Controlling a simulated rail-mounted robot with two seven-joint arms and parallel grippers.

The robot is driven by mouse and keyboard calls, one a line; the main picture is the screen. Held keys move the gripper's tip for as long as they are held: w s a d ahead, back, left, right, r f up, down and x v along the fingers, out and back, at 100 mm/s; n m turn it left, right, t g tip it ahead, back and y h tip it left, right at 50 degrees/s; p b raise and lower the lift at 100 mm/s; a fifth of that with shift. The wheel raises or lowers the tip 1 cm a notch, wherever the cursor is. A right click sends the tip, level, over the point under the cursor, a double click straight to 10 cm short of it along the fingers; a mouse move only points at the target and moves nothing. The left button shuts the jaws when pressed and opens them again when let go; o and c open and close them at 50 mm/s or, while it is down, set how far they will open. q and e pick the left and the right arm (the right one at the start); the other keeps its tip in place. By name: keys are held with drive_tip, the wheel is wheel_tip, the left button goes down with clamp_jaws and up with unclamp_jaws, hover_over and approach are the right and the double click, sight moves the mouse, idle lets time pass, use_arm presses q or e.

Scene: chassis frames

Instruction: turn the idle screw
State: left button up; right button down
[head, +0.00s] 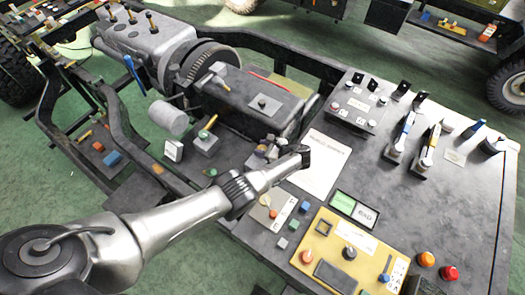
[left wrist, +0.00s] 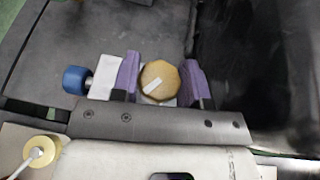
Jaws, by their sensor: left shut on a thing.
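The idle screw shows in the left wrist view as a round brass head (left wrist: 158,78) with a white mark slanting up to the right. My left gripper (left wrist: 161,88) has its two purple finger pads on either side of the brass head and is shut on it. In the head view my left gripper (head: 265,154) is low beside the engine block, at the upper left of the white sheet. There the screw is hidden behind my gripper and wrist. My right gripper is in neither view.
The dark engine (head: 262,102) stands just behind my left gripper. A white printed sheet (head: 322,165) lies to its right. A yellow panel (head: 345,255) with knobs is at the front. A blue knob (left wrist: 76,80) sits left of the fingers. The bench's right side has bare room.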

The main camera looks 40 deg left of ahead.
use_arm(q)
drive_tip(key=shift+r, duration=0.1)
idle(0.4)
drive_tip(key=o, duration=0.9)
drive_tip(key=shift+a, duration=0.1)
drive_tip(key=shift+o, duration=0.2)
drive_tip(key=b+v, duration=0.2)
drive_tip(key=v, duration=1.2)
drive_tip(key=shift+w, duration=0.15)
drive_tip(key=shift+a, duration=0.1)
